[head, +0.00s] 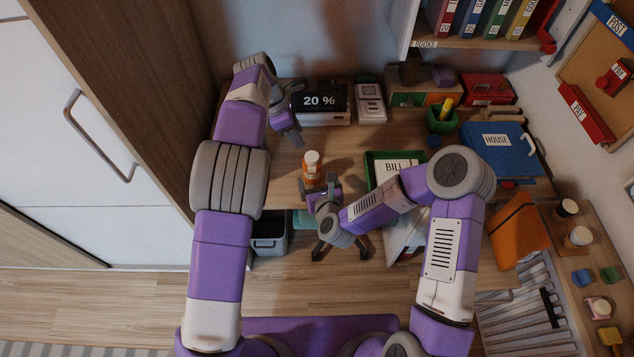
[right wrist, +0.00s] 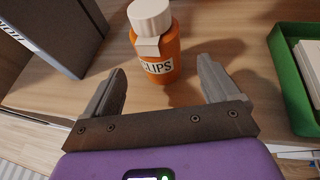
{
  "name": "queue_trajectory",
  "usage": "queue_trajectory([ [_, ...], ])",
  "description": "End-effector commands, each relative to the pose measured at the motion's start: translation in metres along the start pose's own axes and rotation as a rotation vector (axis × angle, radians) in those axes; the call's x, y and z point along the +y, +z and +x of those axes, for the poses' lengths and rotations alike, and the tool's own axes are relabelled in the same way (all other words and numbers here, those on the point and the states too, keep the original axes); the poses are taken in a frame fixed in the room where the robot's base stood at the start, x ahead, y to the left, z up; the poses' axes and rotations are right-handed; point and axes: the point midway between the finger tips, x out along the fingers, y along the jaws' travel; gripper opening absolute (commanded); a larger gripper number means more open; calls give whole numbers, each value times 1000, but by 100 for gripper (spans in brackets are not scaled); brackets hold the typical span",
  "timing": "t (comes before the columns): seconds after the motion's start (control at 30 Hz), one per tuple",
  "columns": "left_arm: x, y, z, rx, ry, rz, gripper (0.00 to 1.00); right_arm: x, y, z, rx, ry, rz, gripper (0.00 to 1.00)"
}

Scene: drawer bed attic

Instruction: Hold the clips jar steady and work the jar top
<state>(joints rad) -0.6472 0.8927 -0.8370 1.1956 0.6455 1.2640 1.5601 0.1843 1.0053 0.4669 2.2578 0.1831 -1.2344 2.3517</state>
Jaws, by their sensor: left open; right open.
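The clips jar (head: 313,175) is an orange jar standing upright on the wooden desk. Its white jar top (head: 312,157) is on it. In the right wrist view the jar (right wrist: 168,55) with its label stands just beyond my fingertips, and the white top (right wrist: 150,17) shows at the upper edge. My right gripper (head: 320,187) is open and empty on the near side of the jar; its two fingers (right wrist: 160,82) point toward the jar without closing on it. My left gripper (head: 291,134) is open and empty, behind and left of the jar, apart from it.
A green tray with a BILL paper (head: 395,167) lies right of the jar. A black "20 %" display (head: 319,101) stands behind it. A blue HOUSE folder (head: 500,148) and a green cup (head: 441,122) are farther right. A grey bin (head: 269,243) is below the desk.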

Motion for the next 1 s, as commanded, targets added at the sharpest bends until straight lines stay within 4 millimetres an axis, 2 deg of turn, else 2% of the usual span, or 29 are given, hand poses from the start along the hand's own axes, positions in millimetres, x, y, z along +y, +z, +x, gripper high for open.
queue_trajectory([
  [0.3, 0, 0, 0, 0, 0, 0, 43, 0, 0, 44, 0, -2, 0, 89],
  [0.5, 0, 0, 0, 0, 0, 0, 43, 0, -1, 65, 1, 0, -1, 89],
  [0.9, 0, 0, 0, 0, 0, 0, 43, 0, 0, 72, 1, 0, -2, 89],
  [1.0, 0, 0, 0, 0, 0, 0, 43, 0, 0, 72, 1, 0, -2, 74],
])
